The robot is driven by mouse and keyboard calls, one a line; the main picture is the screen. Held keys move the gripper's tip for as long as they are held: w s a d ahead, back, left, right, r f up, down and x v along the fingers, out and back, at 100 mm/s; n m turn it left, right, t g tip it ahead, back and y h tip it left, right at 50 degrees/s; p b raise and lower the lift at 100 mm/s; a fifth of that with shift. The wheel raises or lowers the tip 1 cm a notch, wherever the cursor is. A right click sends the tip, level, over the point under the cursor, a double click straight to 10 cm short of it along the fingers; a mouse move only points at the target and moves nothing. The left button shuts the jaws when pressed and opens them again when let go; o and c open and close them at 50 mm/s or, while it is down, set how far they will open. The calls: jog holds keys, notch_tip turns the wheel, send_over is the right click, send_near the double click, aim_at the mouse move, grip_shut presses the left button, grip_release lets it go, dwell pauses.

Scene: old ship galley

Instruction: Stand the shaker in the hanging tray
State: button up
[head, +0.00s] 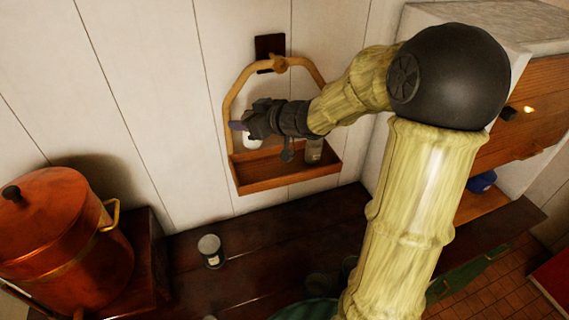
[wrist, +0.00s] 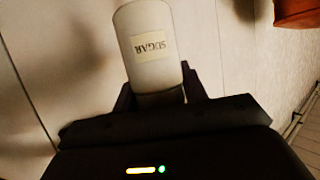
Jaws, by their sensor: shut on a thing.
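In the head view, a small white part of the shaker (head: 252,141) shows below the fingers; the rest is hidden. The hanging tray (head: 285,184) is a shallow wooden box under an arched handle on the wall. My gripper and the shaker are over its left part, inside the arch. I cannot tell whether the shaker touches the tray floor.
Another small container (head: 313,151) stands in the tray's right part. A lidded jar (head: 210,250) stands on the dark counter (head: 180,262) below. A large copper pot (head: 62,225) is at the left. A wooden cabinet (head: 530,115) is at the right, beyond my arm.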

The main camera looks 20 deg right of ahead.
aim_at(247, 140)
jog(key=shift+s+a, duration=0.1)
jog(key=shift+s, duration=0.1)
jog(key=shift+s+f, duration=0.15)
jog(key=shift+f, duration=0.2)
jog(key=f, duration=0.2)
jog(key=f+b, duration=0.1)
jog(key=f, duration=0.2)
jog(key=shift+w+f, duration=0.2)
jog(key=shift+f, duration=0.1)
jog(key=shift+r, duration=0.1)
jog(key=shift+f, duration=1.95)
